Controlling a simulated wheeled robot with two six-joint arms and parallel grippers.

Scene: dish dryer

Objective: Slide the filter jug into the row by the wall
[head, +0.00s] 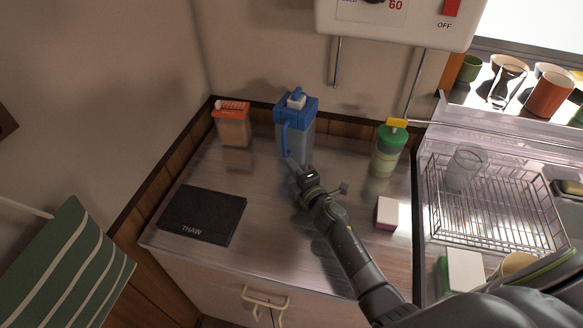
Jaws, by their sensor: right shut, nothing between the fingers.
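The filter jug (307,131) has a blue lid, a blue handle on its left side and a clear greyish body. It stands upright on the counter near the back wall. It is between an orange-topped container (234,129) on the left and a green bottle with a yellow top (386,158) on the right. My right gripper (291,163) is shut and empty, low at the front of the jug by the foot of its handle. It hides part of the jug's base, and I cannot tell whether it touches. My left gripper is out of view.
A black THAW mat (203,215) lies front left on the counter (270,240). A small red-and-white block (387,213) sits right of my arm. A wire dish rack (490,205) with a glass (463,168) stands right. A white wall heater (395,22) hangs above.

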